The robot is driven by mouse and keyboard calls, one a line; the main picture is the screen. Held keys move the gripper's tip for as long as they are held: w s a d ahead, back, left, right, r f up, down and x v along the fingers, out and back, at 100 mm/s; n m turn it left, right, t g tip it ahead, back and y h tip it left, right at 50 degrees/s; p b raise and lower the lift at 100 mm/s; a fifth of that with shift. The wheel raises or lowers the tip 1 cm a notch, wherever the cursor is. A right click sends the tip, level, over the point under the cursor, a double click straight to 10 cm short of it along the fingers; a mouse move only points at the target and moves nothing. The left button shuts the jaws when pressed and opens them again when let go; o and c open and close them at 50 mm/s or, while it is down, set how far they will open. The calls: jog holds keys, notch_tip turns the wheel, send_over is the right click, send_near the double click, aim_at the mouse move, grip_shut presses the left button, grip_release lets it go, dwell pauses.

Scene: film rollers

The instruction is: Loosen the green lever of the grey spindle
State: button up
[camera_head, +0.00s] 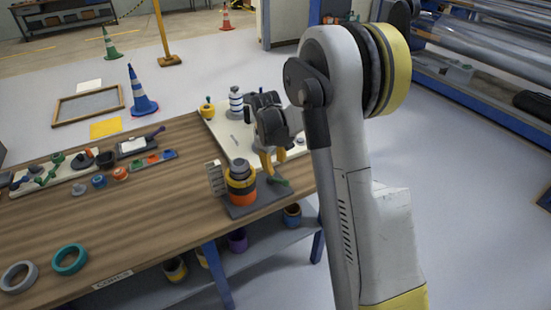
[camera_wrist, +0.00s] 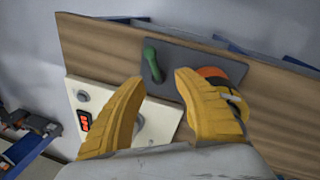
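The green lever (camera_head: 280,181) sits at the right side of a dark grey base plate (camera_head: 254,205) near the table's right end. A stack of orange, black and yellow rings (camera_head: 240,183) stands on that plate, around what seems to be the spindle, which is mostly hidden. In the wrist view the green lever (camera_wrist: 151,62) lies just beyond and between my yellow fingertips. My gripper (camera_head: 270,166) points down beside the stack, close above the lever; the wrist view shows my gripper (camera_wrist: 159,79) open with nothing between its fingers. Whether either finger touches the lever cannot be told.
A pale panel (camera_head: 222,126) with a striped roller (camera_head: 236,102) lies behind the stack. Small parts and two tape rings (camera_head: 69,259) lie at left. The middle of the wooden table (camera_head: 150,217) is clear.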

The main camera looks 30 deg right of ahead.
aim_at(280, 180)
jog(key=d+f+b, duration=0.1)
jog(key=f, duration=0.3)
jog(key=w+d+f+b, duration=0.1)
jog(key=f, duration=0.3)
jog(key=w+d+f, duration=0.1)
jog(key=f, duration=0.3)
jog(key=shift+w+d+f+b, duration=0.1)
jog(key=shift+d+b, duration=0.05)
jog(key=shift+b, duration=0.25)
grip_shut()
